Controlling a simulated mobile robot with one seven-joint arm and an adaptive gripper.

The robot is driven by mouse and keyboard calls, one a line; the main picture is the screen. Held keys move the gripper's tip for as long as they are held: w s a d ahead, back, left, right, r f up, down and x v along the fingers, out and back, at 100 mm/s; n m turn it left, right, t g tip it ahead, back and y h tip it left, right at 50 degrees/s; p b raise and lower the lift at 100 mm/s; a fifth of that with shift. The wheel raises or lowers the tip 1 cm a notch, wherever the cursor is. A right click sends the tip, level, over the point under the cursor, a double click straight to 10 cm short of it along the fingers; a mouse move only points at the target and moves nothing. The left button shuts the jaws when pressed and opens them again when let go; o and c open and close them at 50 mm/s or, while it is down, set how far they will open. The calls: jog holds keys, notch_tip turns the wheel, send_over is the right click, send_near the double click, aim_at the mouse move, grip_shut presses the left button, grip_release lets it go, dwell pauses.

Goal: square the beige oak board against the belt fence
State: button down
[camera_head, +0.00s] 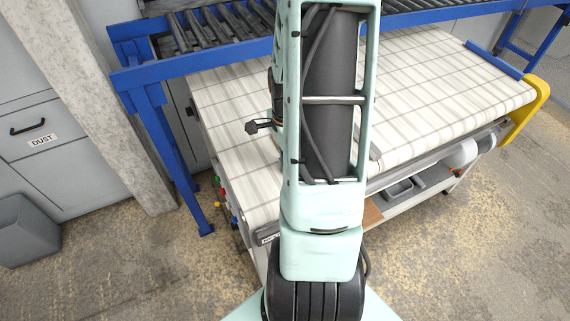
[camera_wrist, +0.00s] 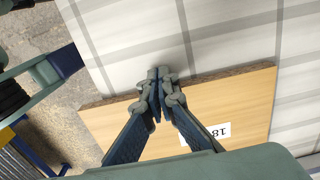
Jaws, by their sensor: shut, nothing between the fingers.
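The beige oak board (camera_wrist: 245,100) lies flat in the wrist view, with a dark, rough edge on its far side and a white label reading 18, upside down. It rests on the white belt (camera_wrist: 130,30), and its left end reaches past the belt's edge over the floor. My gripper (camera_wrist: 158,74) is shut and empty. Its fingertips appear over the board's dark edge; I cannot tell whether they touch it. In the head view my arm hides the gripper and most or all of the board. A blue bar (camera_head: 494,60) runs along the belt's far right end; I cannot tell if it is the fence.
A blue-framed roller conveyor (camera_head: 225,25) crosses behind the belt, with a blue leg (camera_head: 170,150) at left. A yellow end plate (camera_head: 525,108) closes the belt's right end. A grey bin (camera_head: 26,230) stands at far left. The belt right of my arm looks clear.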

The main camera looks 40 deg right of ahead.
jog(key=d, duration=0.2)
jog(key=s+d, duration=0.1)
jog(key=d, duration=0.3)
jog(key=shift+s+d+b, duration=0.3)
jog(key=shift+d, duration=0.05)
